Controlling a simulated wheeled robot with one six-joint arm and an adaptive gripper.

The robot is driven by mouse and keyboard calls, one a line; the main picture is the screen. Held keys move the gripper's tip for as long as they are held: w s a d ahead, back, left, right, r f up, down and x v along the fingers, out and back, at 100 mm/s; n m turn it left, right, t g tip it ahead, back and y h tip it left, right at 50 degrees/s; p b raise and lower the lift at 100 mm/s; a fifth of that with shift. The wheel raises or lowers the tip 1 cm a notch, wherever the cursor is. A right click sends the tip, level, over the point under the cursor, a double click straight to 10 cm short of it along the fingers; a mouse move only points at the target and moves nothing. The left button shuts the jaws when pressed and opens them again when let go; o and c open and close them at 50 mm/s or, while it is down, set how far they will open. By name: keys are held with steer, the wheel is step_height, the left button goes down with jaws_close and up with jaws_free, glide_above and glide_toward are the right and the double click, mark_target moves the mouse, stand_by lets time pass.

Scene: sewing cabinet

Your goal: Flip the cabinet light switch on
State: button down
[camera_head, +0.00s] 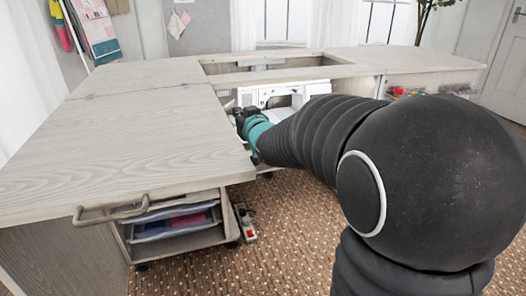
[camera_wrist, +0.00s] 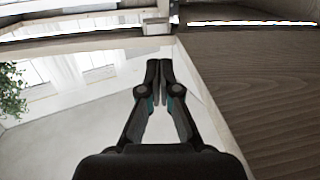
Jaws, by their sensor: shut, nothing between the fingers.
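The sewing cabinet (camera_head: 130,140) has a pale wood top with an opening (camera_head: 265,64) at the back. My gripper (camera_head: 240,117) is by the inner edge of the left leaf, beside the white sewing machine (camera_head: 285,94). In the wrist view my gripper (camera_wrist: 159,68) has its dark fingers together and empty. Beyond the fingertips a small pale block (camera_wrist: 158,29) sits at a beam (camera_wrist: 75,36); it may be the light switch, but its state cannot be told. A gap shows between fingertips and block in the picture.
A wood panel (camera_wrist: 255,80) runs close along the right of the wrist view. A drawer cart (camera_head: 180,225) and a strip with a red part (camera_head: 248,226) stand below the left leaf. Colourful items (camera_head: 410,91) lie at the right. Open carpet (camera_head: 290,220) lies in front.

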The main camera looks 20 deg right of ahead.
steer(key=s+f+g+h+p, duration=0.1)
steer(key=s+g, duration=0.2)
steer(key=s, duration=0.5)
steer(key=s+d+f+m+g+h+p, duration=0.1)
steer(key=s+f+g+p, duration=0.1)
steer(key=s, duration=0.6)
steer(key=shift+s+d+g+h, duration=0.2)
steer(key=shift+s+g+h, duration=0.2)
steer(key=shift+g, duration=0.4)
steer(key=s+f+g, duration=0.4)
steer(key=s+f, duration=0.1)
steer(key=s, duration=0.3)
steer(key=s+a+r+p, duration=0.1)
steer(key=s+p, duration=0.1)
steer(key=s, duration=0.4)
steer(key=s+a+r+g+y+p, duration=0.1)
steer(key=s+a+r+p, duration=0.1)
steer(key=s, duration=0.4)
steer(key=shift+s+a+r, duration=0.25)
steer(key=shift+s+r, duration=0.05)
steer(key=shift+s, duration=0.1)
